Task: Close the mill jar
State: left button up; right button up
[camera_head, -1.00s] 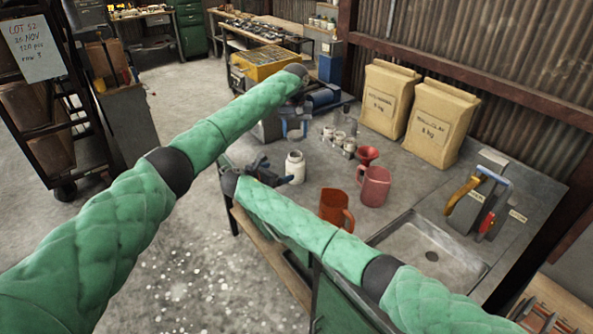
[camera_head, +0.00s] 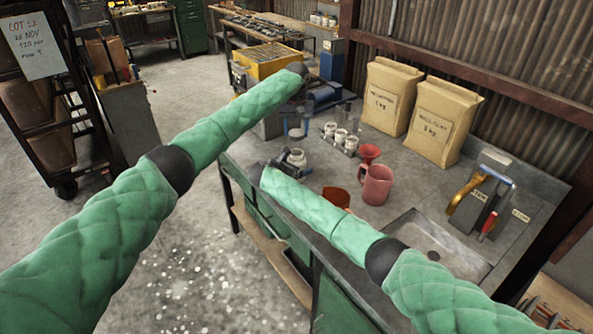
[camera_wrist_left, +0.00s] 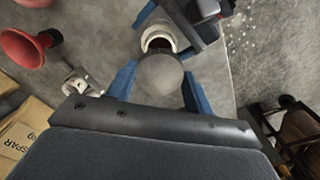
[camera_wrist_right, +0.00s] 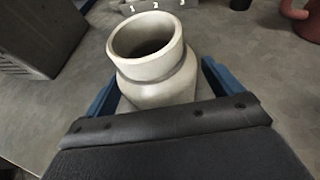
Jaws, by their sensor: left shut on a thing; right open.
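The pale mill jar (camera_head: 297,159) stands upright on the bench. Its mouth is open in the right wrist view (camera_wrist_right: 150,62), where the jar stands between the blue fingers of my right gripper (camera_wrist_right: 150,90). That gripper is open around it; whether a finger touches it I cannot tell. My left gripper (camera_head: 296,129) is shut on a round grey lid (camera_wrist_left: 159,74), held above the bench. In the left wrist view the jar's open rim (camera_wrist_left: 157,38) shows just beyond the lid, partly covered by it, so the lid is apart from the mouth.
Three small cups (camera_head: 341,137) stand in a rack behind the jar. Two paper sacks (camera_head: 388,97) stand at the back wall.

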jog(key=shift+w+d+f, duration=0.15)
jog(key=shift+w+d, duration=0.1)
jog(key=c, duration=1.4)
pick_arm(q)
send_over(297, 152)
jog(key=shift+s+a+f, duration=0.1)
jog(key=shift+f, duration=2.35)
jog(key=shift+f, duration=0.1)
jog(key=shift+f, duration=0.75)
jog(key=shift+f, duration=0.6)
